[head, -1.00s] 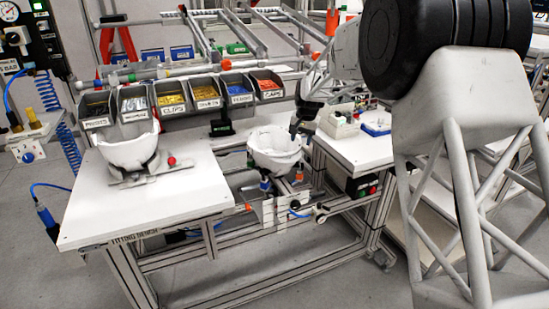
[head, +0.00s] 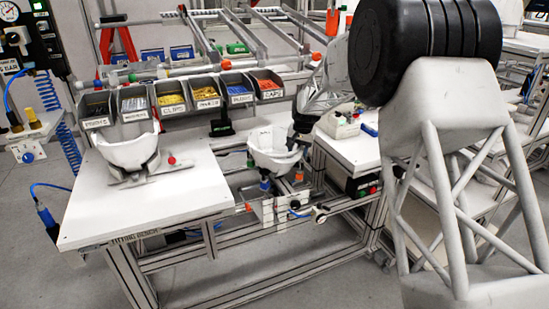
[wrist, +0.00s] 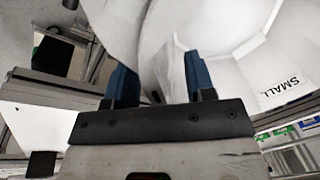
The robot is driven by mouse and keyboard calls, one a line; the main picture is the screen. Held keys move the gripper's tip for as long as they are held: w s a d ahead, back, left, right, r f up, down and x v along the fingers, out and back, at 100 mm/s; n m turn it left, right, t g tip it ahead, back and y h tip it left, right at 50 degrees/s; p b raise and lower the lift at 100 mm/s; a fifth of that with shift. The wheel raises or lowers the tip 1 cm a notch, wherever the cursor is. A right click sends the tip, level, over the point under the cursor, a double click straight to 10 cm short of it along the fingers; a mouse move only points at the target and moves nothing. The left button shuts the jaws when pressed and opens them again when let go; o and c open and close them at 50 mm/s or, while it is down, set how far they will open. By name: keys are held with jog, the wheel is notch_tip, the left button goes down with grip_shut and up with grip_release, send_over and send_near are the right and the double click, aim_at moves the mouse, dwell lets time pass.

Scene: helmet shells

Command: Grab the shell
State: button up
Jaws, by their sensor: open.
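A white helmet shell (head: 272,158) sits open side up in a holder in the gap between two benches. My gripper (head: 293,145) is at its right rim, pointing down. In the wrist view the two blue fingers (wrist: 160,85) are apart, with white shell wall (wrist: 145,45) showing between and beyond them. The inside of the shell (wrist: 235,70) fills the upper right, with a "SMALL" label. Whether the fingers touch the wall I cannot tell. A second white shell (head: 130,150) sits on a grey stand on the left bench.
The left bench top (head: 150,205) is mostly bare in front. Labelled bins (head: 205,98) line its back edge. A right bench (head: 355,150) carries a small beige box (head: 338,125) close to my arm. A red knob (head: 171,160) stands by the left shell.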

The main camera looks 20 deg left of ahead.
dwell(0.3)
grip_shut()
dwell(0.3)
